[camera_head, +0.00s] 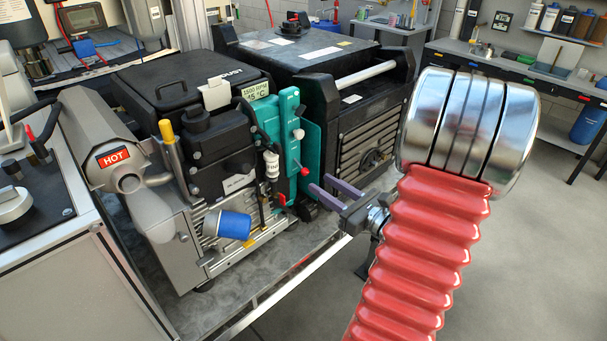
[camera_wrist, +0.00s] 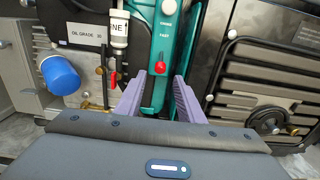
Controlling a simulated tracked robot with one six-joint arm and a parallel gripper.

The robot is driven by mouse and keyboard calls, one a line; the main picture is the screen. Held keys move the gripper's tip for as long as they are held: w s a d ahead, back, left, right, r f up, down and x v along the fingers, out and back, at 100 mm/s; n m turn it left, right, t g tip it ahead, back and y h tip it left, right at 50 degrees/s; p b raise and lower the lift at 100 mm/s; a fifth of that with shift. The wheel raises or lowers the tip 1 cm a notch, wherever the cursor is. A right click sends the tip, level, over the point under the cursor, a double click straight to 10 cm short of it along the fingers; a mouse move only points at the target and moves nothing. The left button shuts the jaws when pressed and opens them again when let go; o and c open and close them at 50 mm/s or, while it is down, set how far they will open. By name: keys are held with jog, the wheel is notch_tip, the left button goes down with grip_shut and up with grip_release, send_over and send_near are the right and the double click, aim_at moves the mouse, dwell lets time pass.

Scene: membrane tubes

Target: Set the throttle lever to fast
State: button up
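A teal control panel (camera_head: 281,140) stands upright on the engine's right side. A white round knob (camera_head: 298,134) is on its upper part and a red knob (camera_head: 304,171) is lower down. In the wrist view the red knob (camera_wrist: 161,67) is just below a label that seems to read FAST (camera_wrist: 164,36). The white knob (camera_wrist: 168,7) is at the top edge. I cannot tell which knob is the throttle lever's. My gripper (camera_head: 335,190) is open and empty, to the right of and below the red knob. In the wrist view its purple fingers (camera_wrist: 160,88) point at the panel, apart from the knob.
A blue oil filter (camera_head: 228,225), a white-capped tube (camera_head: 271,164) and a yellow handle (camera_head: 170,142) are left of the panel. A HOT-marked muffler (camera_head: 112,158) is farther left. A black grilled housing (camera_head: 365,130) stands close on the right. Open floor (camera_head: 500,250) lies in front right.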

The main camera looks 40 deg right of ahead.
aim_at(304, 174)
jog(key=shift+w+a, duration=0.1)
jog(key=shift+w, duration=3.9)
jog(key=shift+c, duration=0.5)
grip_shut()
jog(key=shift+a, duration=0.2)
jog(key=shift+d, duration=0.1)
